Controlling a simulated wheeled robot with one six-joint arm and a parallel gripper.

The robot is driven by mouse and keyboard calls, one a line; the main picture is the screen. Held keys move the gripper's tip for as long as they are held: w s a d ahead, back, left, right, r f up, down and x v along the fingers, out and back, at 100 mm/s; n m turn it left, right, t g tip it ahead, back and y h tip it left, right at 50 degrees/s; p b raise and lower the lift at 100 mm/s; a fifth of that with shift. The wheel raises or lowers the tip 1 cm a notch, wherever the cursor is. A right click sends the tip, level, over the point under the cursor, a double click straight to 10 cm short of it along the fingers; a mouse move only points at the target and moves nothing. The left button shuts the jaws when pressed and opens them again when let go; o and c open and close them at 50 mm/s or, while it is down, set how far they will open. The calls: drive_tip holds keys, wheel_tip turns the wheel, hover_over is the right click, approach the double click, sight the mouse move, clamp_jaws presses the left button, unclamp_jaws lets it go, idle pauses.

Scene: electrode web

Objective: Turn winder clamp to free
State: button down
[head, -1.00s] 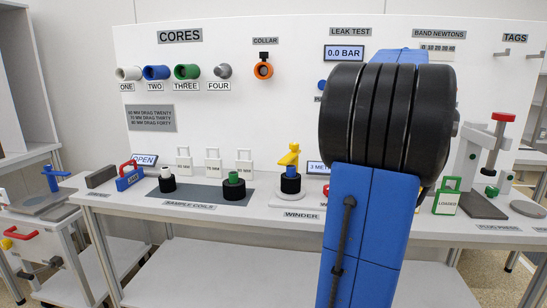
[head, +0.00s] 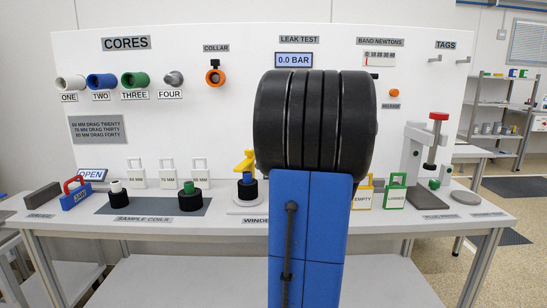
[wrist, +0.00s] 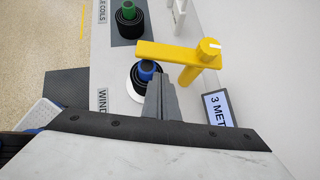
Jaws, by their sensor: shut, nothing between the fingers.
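The yellow winder clamp (head: 246,161) stands at the winder (head: 247,205), left of my arm in the head view. In the wrist view the clamp (wrist: 165,53) is a flat bar on a post with a round knob (wrist: 208,48) that bears a white mark. The bar reaches left over the winder's black coil (wrist: 133,82) with its blue core (wrist: 146,71). My gripper (wrist: 162,78) is shut and empty, its tips close beside the blue core and below the bar in the picture. Whether it touches either I cannot tell. My arm hides the gripper in the head view.
A display reading "3 MET" (wrist: 218,108) sits right of the clamp. A coil with a green core (wrist: 128,14) lies at the upper left. A white tag (wrist: 180,14) stands near it. In the head view, yellow (head: 364,192) and green (head: 394,191) tags stand right of my arm.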

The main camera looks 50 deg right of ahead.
drive_tip(key=shift+w+a, duration=0.3)
drive_tip(key=shift+w, duration=0.25)
drive_tip(key=shift+w+a, duration=0.25)
drive_tip(key=shift+w, duration=0.3)
drive_tip(key=shift+w+a, duration=0.1)
